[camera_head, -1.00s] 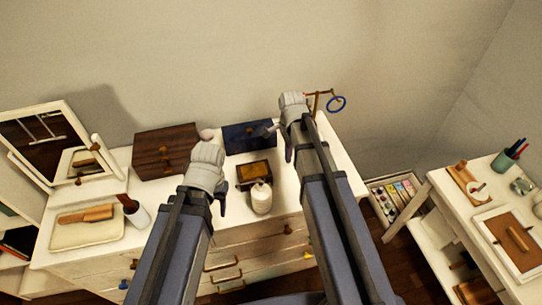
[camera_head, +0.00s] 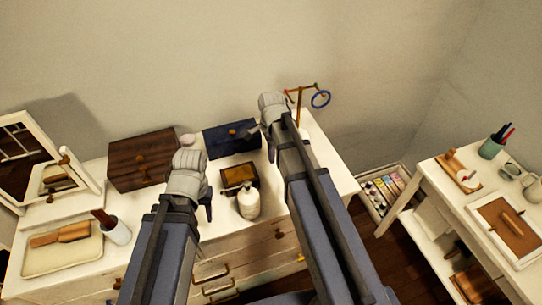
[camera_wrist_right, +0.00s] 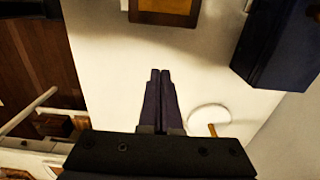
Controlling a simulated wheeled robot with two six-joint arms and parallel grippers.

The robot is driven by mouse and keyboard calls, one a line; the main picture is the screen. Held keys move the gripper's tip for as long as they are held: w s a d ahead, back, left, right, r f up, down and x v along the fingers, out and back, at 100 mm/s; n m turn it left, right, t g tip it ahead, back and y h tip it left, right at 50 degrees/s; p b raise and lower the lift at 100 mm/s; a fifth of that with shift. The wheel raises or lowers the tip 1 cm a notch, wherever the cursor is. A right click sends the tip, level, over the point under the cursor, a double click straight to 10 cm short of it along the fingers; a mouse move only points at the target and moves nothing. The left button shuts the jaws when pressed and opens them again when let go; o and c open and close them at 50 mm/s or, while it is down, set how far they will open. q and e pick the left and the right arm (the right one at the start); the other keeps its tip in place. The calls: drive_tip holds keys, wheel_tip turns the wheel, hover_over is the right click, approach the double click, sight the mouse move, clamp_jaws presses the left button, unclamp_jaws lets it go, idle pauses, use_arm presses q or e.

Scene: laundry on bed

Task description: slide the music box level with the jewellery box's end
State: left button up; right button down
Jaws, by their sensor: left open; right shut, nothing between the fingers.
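A dark blue box (camera_head: 222,143) with a gold knob stands at the back of the white dresser. A brown wooden box (camera_head: 130,168) with a knob stands to its left, with a gap between. I cannot tell for certain which is the music box and which the jewellery box. My right gripper (camera_head: 266,143) is shut and empty, just right of the blue box. In the right wrist view its fingers (camera_wrist_right: 160,72) are together over bare dresser top, and the blue box (camera_wrist_right: 285,45) is apart from them at upper right. My left gripper (camera_head: 207,194) is open, in front of the boxes.
A small dark box with a gold-brown top (camera_head: 238,177) and a white bottle (camera_head: 249,204) stand between my arms. A stand with a blue ring (camera_head: 320,99) is at the back right. A mirror (camera_head: 50,165), tray (camera_head: 62,256) and brush cup (camera_head: 119,232) are left.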

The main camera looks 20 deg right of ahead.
use_arm(q)
wheel_tip(320, 180, down, 7)
drive_tip(key=b, duration=0.5)
drive_tip(key=shift+r+b, duration=0.1)
drive_tip(key=shift+b, duration=0.25)
use_arm(e)
wheel_tip(320, 180, down, 7)
drive_tip(key=shift+r, duration=0.15)
use_arm(q)
drive_tip(key=shift+r+p, duration=0.35)
use_arm(e)
drive_tip(key=a, duration=0.3)
drive_tip(key=shift+s+a+r, duration=0.1)
drive_tip(key=shift+a+r, duration=0.2)
drive_tip(key=shift+r, duration=0.05)
drive_tip(key=shift+a, duration=0.15)
drive_tip(key=shift+a, duration=0.15)
drive_tip(key=a, duration=1.7)
drive_tip(key=shift+s+a, duration=0.1)
drive_tip(key=shift+s, duration=0.2)
